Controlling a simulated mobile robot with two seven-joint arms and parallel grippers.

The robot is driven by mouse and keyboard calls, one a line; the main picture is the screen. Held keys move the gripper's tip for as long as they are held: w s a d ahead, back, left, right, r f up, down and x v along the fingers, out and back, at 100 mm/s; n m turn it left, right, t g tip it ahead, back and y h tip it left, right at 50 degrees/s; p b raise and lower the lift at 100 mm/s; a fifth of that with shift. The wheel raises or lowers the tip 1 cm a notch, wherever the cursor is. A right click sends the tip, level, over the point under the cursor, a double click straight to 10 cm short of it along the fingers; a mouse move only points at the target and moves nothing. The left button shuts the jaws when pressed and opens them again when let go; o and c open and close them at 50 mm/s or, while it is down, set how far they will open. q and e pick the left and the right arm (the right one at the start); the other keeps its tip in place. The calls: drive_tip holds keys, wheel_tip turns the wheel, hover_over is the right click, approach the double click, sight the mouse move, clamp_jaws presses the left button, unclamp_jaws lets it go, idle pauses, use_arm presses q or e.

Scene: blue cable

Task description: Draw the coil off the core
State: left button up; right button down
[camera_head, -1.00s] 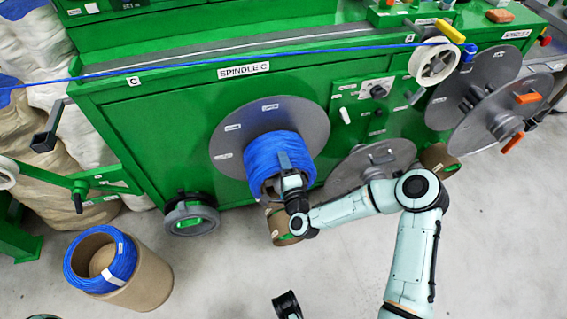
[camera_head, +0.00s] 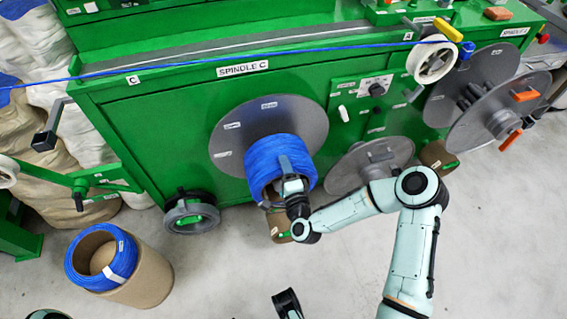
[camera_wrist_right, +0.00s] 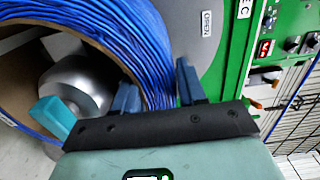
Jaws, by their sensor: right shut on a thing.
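The coil of blue cable (camera_head: 262,165) sits on the core at the front of the grey disc (camera_head: 232,135) under the SPINDLE C label. My right gripper (camera_head: 288,170) is at the coil's front. In the right wrist view, the coil (camera_wrist_right: 125,35) curves down between the two blue-grey fingers of my right gripper (camera_wrist_right: 158,90). One finger is on the inner side of the coil wall and one on the outer side, and they are shut on it. A silver hub (camera_wrist_right: 80,80) shows inside the ring.
A cardboard tube (camera_head: 150,278) with another blue coil (camera_head: 118,275) around its top stands on the floor at lower left. Grey reel discs (camera_head: 490,100) with orange handles are at the right. The green machine (camera_head: 140,130) stands behind. Floor at lower right is clear.

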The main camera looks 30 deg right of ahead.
drive_tip(key=shift+r+v, duration=0.2)
drive_tip(key=shift+v, duration=1.5)
use_arm(q)
drive_tip(key=s+d+r+g+p, duration=0.2)
drive_tip(key=s+r+p, duration=0.5)
drive_tip(key=r+p, duration=0.2)
drive_tip(key=shift+d+m+g+h, duration=0.15)
drive_tip(key=shift+m+g+h, duration=0.15)
drive_tip(key=shift+h, duration=0.1)
use_arm(e)
drive_tip(key=v, duration=1.5)
drive_tip(key=shift+s+a, duration=0.2)
drive_tip(key=shift+s, duration=0.15)
use_arm(q)
drive_tip(key=shift+s+f, duration=0.1)
drive_tip(key=shift+s, duration=0.05)
